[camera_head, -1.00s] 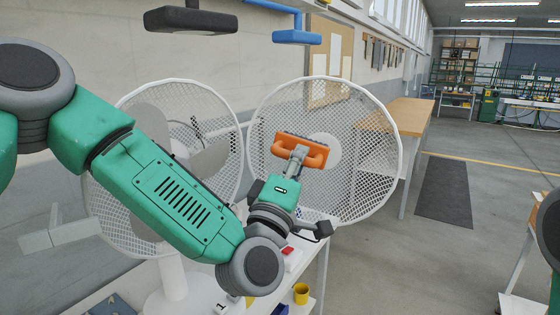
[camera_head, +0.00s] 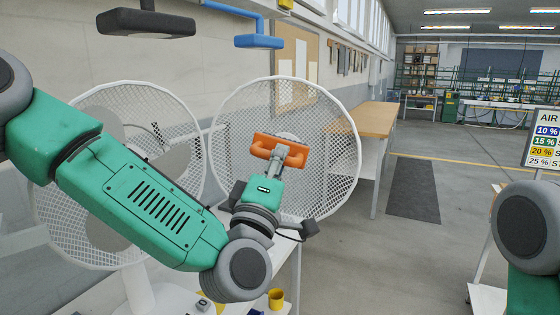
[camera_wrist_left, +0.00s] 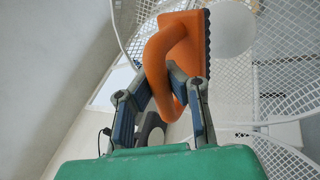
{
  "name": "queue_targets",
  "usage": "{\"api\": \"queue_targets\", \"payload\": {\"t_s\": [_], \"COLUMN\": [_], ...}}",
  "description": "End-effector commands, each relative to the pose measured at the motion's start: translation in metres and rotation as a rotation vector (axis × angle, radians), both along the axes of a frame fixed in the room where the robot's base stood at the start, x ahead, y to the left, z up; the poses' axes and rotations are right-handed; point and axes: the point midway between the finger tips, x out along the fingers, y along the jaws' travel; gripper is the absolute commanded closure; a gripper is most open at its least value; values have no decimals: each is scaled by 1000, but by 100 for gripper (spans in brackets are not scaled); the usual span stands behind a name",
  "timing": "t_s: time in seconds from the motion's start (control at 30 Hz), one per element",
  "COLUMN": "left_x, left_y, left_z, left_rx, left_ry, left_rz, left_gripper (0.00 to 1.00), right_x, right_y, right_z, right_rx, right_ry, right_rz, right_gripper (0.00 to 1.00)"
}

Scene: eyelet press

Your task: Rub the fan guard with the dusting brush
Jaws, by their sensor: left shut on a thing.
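My left gripper (camera_head: 277,165) is shut on the orange handle of the dusting brush (camera_head: 263,151). The brush has a dark working edge, which faces the mesh in the left wrist view, where the orange handle (camera_wrist_left: 178,52) also shows. The fan guard (camera_head: 330,120) is a round white mesh with a pale centre disc. The brush is in front of the guard near its centre and covers part of the disc. I cannot tell whether the brush touches the mesh. My right arm shows at the right edge, but its gripper is out of view.
A white fan (camera_head: 95,100) with its own mesh cage stands left of the guard. A yellow cup (camera_head: 276,298) sits low on the white bench. Black (camera_head: 145,22) and blue (camera_head: 258,41) fixtures hang above.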

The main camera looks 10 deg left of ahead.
Motion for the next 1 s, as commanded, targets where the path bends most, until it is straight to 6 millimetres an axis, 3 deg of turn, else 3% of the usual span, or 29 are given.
{"api": "queue_targets", "payload": {"t_s": [0.23,0.5,1.0], "left_x": [3,4,7], "left_y": [28,34,67], "left_z": [-1,0,0], "left_rx": [-5,-2,-2], "left_ry": [0,-1,0], "left_rz": [4,2,1], "left_gripper": [100,100,100], "right_x": [0,0,0], "right_y": [0,0,0], "right_z": [-5,-6,-12], "right_rx": [0,0,0], "right_ry": [0,0,0], "right_rz": [0,0,0], "right_gripper": [60,60,60]}}
